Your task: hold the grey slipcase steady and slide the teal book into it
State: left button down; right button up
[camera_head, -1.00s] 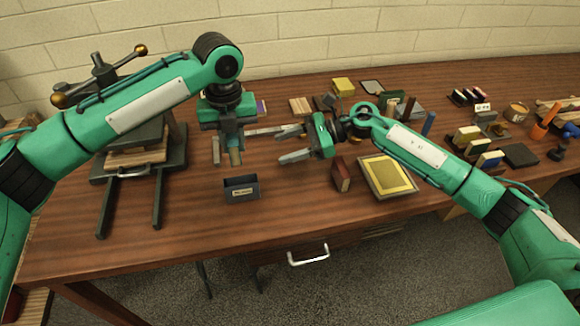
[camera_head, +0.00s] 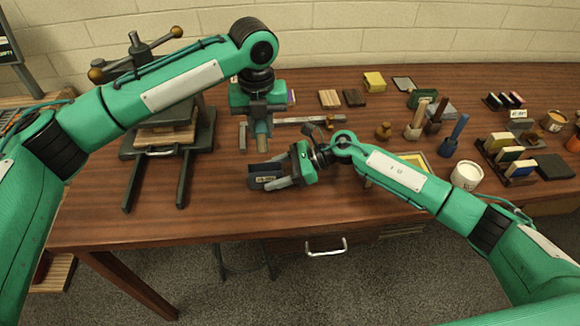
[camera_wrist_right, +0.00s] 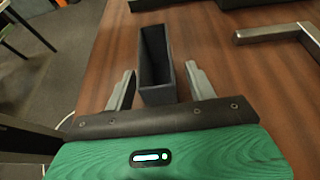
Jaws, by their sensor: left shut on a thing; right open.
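The grey slipcase (camera_head: 261,179) stands on the table near its front edge, with a pale label on its front. In the right wrist view the slipcase (camera_wrist_right: 152,92) has its open side up and looks empty. My right gripper (camera_head: 275,172) is open, with one finger on each side of the slipcase; in the wrist view (camera_wrist_right: 160,88) gaps show beside it. My left gripper (camera_head: 258,137) is higher and farther back, shut on a narrow upright thing with a tan lower end, seemingly the teal book (camera_head: 262,143). Its cover is mostly hidden by the gripper.
A press (camera_head: 165,140) with long dark rails stands at the left. A long metal bar (camera_head: 310,121) lies behind the grippers. A white tub (camera_head: 466,176), brushes and small book blocks fill the right. The table left of the slipcase is clear.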

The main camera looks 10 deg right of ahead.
jog(key=shift+a+f, duration=0.2)
jog(key=shift+a, duration=0.3)
jog(key=c, duration=1.2)
